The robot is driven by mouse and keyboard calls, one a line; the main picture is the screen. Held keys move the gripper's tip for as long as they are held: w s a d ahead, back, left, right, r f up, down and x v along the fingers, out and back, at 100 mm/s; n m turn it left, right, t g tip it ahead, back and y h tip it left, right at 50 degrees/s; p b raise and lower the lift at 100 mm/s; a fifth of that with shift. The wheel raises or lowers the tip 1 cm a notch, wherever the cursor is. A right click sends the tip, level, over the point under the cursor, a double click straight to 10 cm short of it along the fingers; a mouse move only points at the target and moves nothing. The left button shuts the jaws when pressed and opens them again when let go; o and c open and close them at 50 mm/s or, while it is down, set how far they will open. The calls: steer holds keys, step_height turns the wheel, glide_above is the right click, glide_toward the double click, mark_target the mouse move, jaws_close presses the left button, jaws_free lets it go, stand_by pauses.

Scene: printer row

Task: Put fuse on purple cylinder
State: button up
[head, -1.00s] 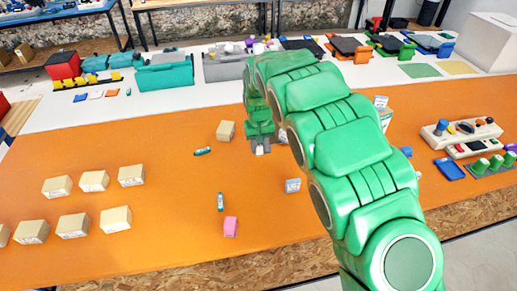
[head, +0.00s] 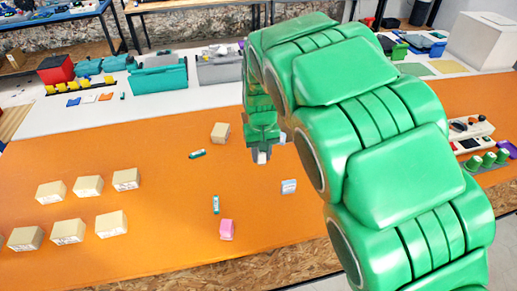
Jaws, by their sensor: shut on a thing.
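My gripper (head: 262,156) hangs from my green arm over the orange table (head: 165,235), near the middle of the view. It points down and is shut on a small pale piece (head: 262,158), mostly hidden between the fingers; I cannot tell for sure that this is the fuse. Two small teal and white cylinders lie on the table to its left, one nearer the back (head: 197,154) and one further forward (head: 216,204). A purple thing (head: 508,148) shows at the right edge; its full shape is unclear, and I cannot tell whether it is the purple cylinder.
Several tan boxes (head: 87,186) stand at left, one (head: 220,132) left of my gripper. A pink block (head: 226,230) and a white-blue box (head: 289,187) stand in front. Green knobs (head: 488,159) are at right. Teal bins (head: 158,79) stand behind. My arm hides much of the right side.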

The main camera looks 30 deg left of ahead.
steer(key=shift+s+d+r, duration=0.6)
steer(key=shift+s+d, duration=0.3)
steer(key=shift+s, duration=0.05)
